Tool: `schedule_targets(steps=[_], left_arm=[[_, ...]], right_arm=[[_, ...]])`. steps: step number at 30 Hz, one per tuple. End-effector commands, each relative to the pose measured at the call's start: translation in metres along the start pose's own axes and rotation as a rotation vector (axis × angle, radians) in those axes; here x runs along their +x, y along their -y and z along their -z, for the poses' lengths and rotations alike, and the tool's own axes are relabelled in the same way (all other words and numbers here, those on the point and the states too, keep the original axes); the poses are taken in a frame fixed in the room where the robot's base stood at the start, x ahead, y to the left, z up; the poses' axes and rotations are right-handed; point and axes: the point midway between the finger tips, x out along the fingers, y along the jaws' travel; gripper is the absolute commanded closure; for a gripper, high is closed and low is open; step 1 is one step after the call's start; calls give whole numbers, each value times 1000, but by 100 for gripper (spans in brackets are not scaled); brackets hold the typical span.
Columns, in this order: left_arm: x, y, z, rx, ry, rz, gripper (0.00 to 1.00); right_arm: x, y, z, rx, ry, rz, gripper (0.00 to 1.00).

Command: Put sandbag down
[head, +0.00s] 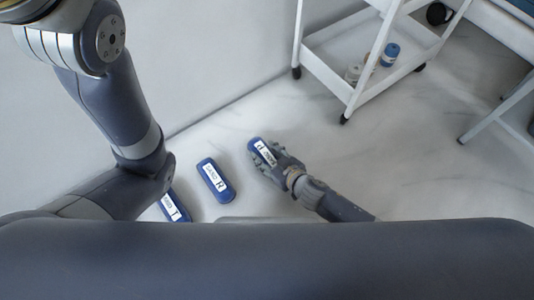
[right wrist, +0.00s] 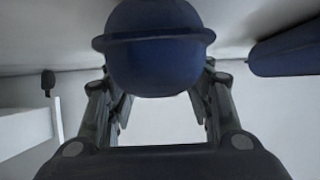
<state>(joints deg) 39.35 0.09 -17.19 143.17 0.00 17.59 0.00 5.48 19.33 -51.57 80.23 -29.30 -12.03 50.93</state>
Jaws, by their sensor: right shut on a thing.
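A blue sandbag with a white label (head: 258,145) is in my right gripper (head: 264,160), whose fingers are around it. In the right wrist view its rounded dark blue end (right wrist: 155,50) sits between the two fingers. It is low over the pale floor; I cannot tell whether it touches it. A second labelled blue sandbag (head: 216,181) lies on the floor to the left; a blue bag also shows at the right wrist view's edge (right wrist: 290,52). A third blue sandbag (head: 175,208) lies farther left, partly hidden by my left arm. My left gripper is out of view.
A white trolley (head: 340,50) on dark castors stands at the upper right, with a blue-and-white bottle (head: 390,54) and other small containers on its lower shelf. A table leg (head: 492,105) stands farther right. The floor (head: 400,160) right of my right gripper is clear.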

Motion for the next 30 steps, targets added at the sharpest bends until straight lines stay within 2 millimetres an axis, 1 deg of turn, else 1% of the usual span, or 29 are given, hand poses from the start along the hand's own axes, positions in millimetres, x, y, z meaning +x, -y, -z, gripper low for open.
schedule_targets(steps=[1,3,11,16,17,18,19,30], left_arm=[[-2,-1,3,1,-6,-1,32],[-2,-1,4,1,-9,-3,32],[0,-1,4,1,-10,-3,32],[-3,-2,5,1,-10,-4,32],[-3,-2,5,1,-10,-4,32],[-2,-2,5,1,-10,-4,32],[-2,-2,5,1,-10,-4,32],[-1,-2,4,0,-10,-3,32]], right_arm=[[3,0,1,0,-10,3,100],[4,0,0,-1,-10,3,100],[3,0,1,-1,-10,2,100],[5,0,-3,1,-9,2,100],[4,0,-8,1,0,-1,48],[4,0,-7,0,0,-1,39],[4,0,-7,0,0,-1,32],[3,0,-6,-1,0,0,32]])
